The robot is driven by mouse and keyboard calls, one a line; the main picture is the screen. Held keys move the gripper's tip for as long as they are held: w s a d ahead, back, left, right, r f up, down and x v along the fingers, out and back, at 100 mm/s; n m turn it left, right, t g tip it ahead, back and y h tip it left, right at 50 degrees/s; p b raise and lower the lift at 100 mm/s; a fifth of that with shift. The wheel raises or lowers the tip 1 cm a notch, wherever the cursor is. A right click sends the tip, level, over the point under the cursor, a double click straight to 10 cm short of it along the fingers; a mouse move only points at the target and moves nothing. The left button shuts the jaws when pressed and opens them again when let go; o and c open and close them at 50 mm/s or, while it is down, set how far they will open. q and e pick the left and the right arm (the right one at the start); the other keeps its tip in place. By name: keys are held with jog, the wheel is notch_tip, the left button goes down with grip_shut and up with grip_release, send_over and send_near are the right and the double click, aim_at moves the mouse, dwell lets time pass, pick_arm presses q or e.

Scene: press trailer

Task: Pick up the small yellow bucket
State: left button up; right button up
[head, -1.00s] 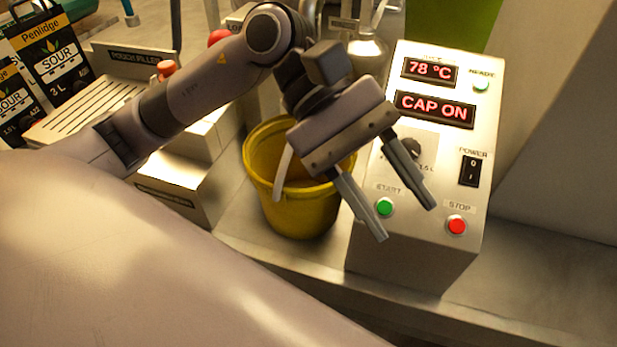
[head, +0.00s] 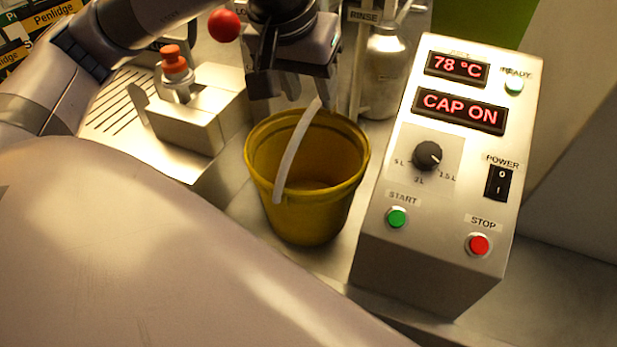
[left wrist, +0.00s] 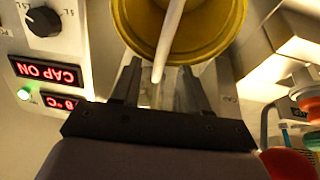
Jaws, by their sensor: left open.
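The small yellow bucket (head: 306,218) stands upright on the metal counter, with its open top facing up. Its white handle (head: 293,155) slants across the opening, from the far rim to the near left. My left gripper (head: 292,98) is open at the bucket's far rim, with its fingers pointing down. In the left wrist view the bucket (left wrist: 205,35) lies just beyond the fingertips. There the end of the handle (left wrist: 168,40) appears between the two open fingers (left wrist: 160,75). I cannot tell whether either finger touches the handle or rim. My right gripper is not in view.
A control box (head: 440,235) with displays, a knob and buttons stands close on the bucket's right. A metal block with a red-topped fitting (head: 174,62) stands to the left. A glass bottle (head: 384,80) is behind. A red ball knob (head: 224,25) is near my left wrist.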

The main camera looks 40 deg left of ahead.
pick_arm(q)
jog(key=shift+x, duration=1.5)
jog(key=shift+r, duration=0.1)
grip_shut()
jog(key=shift+r, duration=0.15)
